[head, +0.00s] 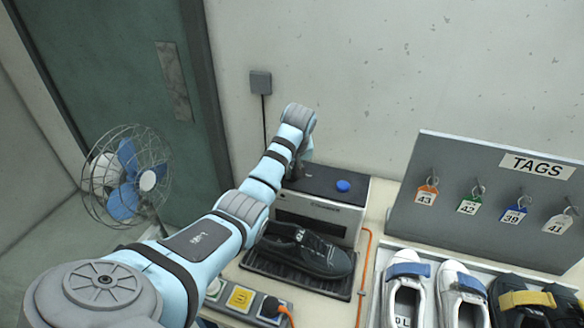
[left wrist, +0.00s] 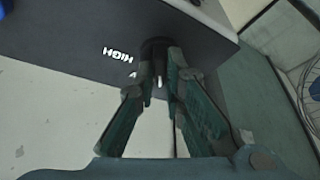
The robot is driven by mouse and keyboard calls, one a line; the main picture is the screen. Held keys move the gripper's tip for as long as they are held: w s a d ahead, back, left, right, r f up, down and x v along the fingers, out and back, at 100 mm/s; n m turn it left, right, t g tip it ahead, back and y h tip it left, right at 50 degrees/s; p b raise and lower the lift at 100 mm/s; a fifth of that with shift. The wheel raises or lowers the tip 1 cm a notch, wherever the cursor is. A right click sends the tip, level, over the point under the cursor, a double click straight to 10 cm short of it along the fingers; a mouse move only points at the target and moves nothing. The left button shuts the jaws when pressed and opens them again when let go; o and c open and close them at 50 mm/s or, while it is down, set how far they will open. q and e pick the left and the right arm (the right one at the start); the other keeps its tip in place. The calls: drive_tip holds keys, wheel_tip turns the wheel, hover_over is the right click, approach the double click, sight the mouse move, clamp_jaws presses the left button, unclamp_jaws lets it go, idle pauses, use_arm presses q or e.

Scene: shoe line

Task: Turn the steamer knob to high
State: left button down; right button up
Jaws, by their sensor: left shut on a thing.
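The steamer (head: 325,188) is a dark-topped box with a pale front and a blue button (head: 343,186) on top. It stands against the wall behind a black shoe. My left gripper (head: 296,172) reaches down at the left end of its top, partly hidden by my arm. In the left wrist view the dark knob (left wrist: 154,46) sits between the fingertips of my left gripper (left wrist: 158,72), which is shut on it. White lettering HIGH (left wrist: 117,54) shows on the steamer's dark surface beside the knob. The fingers hide most of the knob. My right gripper is not in view.
A black shoe (head: 312,252) lies on a dark tray in front of the steamer. An orange cable (head: 364,262) runs to its right. A grey TAGS board (head: 450,190) and several shoes stand at the right. A blue-bladed fan (head: 125,180) is at the left.

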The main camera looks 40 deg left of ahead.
use_arm(q)
drive_tip(key=m, duration=0.2)
drive_tip(key=m+h, duration=0.1)
drive_tip(key=m+t, duration=0.1)
drive_tip(key=m, duration=0.1)
drive_tip(key=shift+s+f+m+h, duration=0.2)
drive_tip(key=shift+f+m+h, duration=0.1)
drive_tip(key=shift+h, duration=0.1)
drive_tip(key=m+h, duration=0.1)
drive_tip(key=m, duration=0.2)
drive_tip(key=m+h, duration=0.1)
drive_tip(key=m, duration=0.2)
drive_tip(key=shift+a+h, duration=0.15)
drive_tip(key=shift+h, duration=0.15)
drive_tip(key=m+h, duration=0.1)
drive_tip(key=m, duration=0.1)
drive_tip(key=shift+a+m, duration=0.1)
drive_tip(key=shift+m, duration=0.3)
drive_tip(key=shift+m+g+h+b, duration=0.45)
drive_tip(key=shift+m+b, duration=0.7)
drive_tip(key=shift+m, duration=0.45)
